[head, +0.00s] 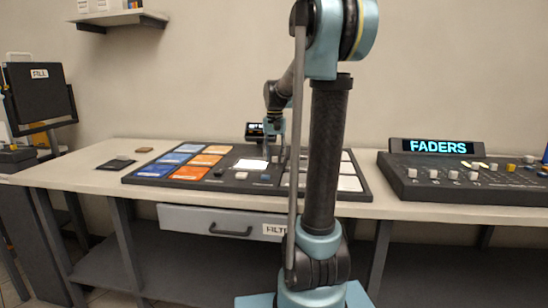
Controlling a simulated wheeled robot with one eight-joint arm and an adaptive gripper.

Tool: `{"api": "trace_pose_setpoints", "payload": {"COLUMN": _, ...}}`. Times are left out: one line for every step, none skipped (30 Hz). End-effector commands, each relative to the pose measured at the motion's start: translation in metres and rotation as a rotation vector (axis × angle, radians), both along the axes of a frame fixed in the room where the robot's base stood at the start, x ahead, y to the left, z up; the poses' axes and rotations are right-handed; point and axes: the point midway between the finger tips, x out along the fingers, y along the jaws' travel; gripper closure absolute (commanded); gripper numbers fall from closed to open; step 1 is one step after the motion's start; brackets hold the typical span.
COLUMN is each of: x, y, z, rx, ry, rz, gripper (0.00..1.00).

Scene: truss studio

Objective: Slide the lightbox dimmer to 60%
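A glowing white lightbox panel (251,165) is set in the middle of a dark console (150,182) on the workbench. Small controls sit in front of it: a pale block (241,175) and a blue-grey block (265,177). I cannot make out which part is the dimmer slider or read its setting. My gripper (281,158) points down just right of the lit panel. It is small and partly hidden by my arm, so its fingers and any contact are unclear.
Blue and orange filter tiles (190,173) lie left of the panel and pale tiles (348,183) right of it. A fader desk (450,180) with a "FADERS" display stands at right. A closed drawer (230,222) hangs below the bench top.

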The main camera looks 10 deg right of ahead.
Motion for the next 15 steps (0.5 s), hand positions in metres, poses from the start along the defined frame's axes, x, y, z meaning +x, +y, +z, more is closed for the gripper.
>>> {"api": "trace_pose_setpoints", "payload": {"x": 0.000, "y": 0.000, "z": 0.000, "rx": 0.000, "ry": 0.000, "rz": 0.000, "gripper": 0.60}}
{"api": "trace_pose_setpoints", "payload": {"x": 0.000, "y": 0.000, "z": 0.000, "rx": 0.000, "ry": 0.000, "rz": 0.000, "gripper": 0.60}}
{"api": "trace_pose_setpoints", "payload": {"x": 0.000, "y": 0.000, "z": 0.001, "rx": 0.000, "ry": 0.000, "rz": 0.000, "gripper": 0.60}}
{"api": "trace_pose_setpoints", "payload": {"x": 0.000, "y": 0.000, "z": 0.001, "rx": 0.000, "ry": 0.000, "rz": 0.000, "gripper": 0.60}}
{"api": "trace_pose_setpoints", "payload": {"x": 0.000, "y": 0.000, "z": 0.003, "rx": 0.000, "ry": 0.000, "rz": 0.000, "gripper": 0.60}}
{"api": "trace_pose_setpoints", "payload": {"x": 0.000, "y": 0.000, "z": 0.005, "rx": 0.000, "ry": 0.000, "rz": 0.000, "gripper": 0.60}}
{"api": "trace_pose_setpoints", "payload": {"x": 0.000, "y": 0.000, "z": 0.008, "rx": 0.000, "ry": 0.000, "rz": 0.000, "gripper": 0.60}}
{"api": "trace_pose_setpoints", "payload": {"x": 0.000, "y": 0.000, "z": 0.011, "rx": 0.000, "ry": 0.000, "rz": 0.000, "gripper": 0.60}}
{"api": "trace_pose_setpoints", "payload": {"x": 0.000, "y": 0.000, "z": 0.016, "rx": 0.000, "ry": 0.000, "rz": 0.000, "gripper": 0.60}}
{"api": "trace_pose_setpoints", "payload": {"x": 0.000, "y": 0.000, "z": 0.020, "rx": 0.000, "ry": 0.000, "rz": 0.000, "gripper": 0.60}}
{"api": "trace_pose_setpoints", "payload": {"x": 0.000, "y": 0.000, "z": 0.025, "rx": 0.000, "ry": 0.000, "rz": 0.000, "gripper": 0.60}}
{"api": "trace_pose_setpoints", "payload": {"x": 0.000, "y": 0.000, "z": 0.032, "rx": 0.000, "ry": 0.000, "rz": 0.000, "gripper": 0.60}}
{"api": "trace_pose_setpoints", "payload": {"x": 0.000, "y": 0.000, "z": 0.037, "rx": 0.000, "ry": 0.000, "rz": 0.000, "gripper": 0.60}}
{"api": "trace_pose_setpoints", "payload": {"x": 0.001, "y": 0.000, "z": 0.043, "rx": 0.000, "ry": 0.000, "rz": 0.000, "gripper": 0.60}}
{"api": "trace_pose_setpoints", "payload": {"x": 0.001, "y": 0.000, "z": 0.051, "rx": 0.000, "ry": 0.000, "rz": 0.000, "gripper": 0.60}}
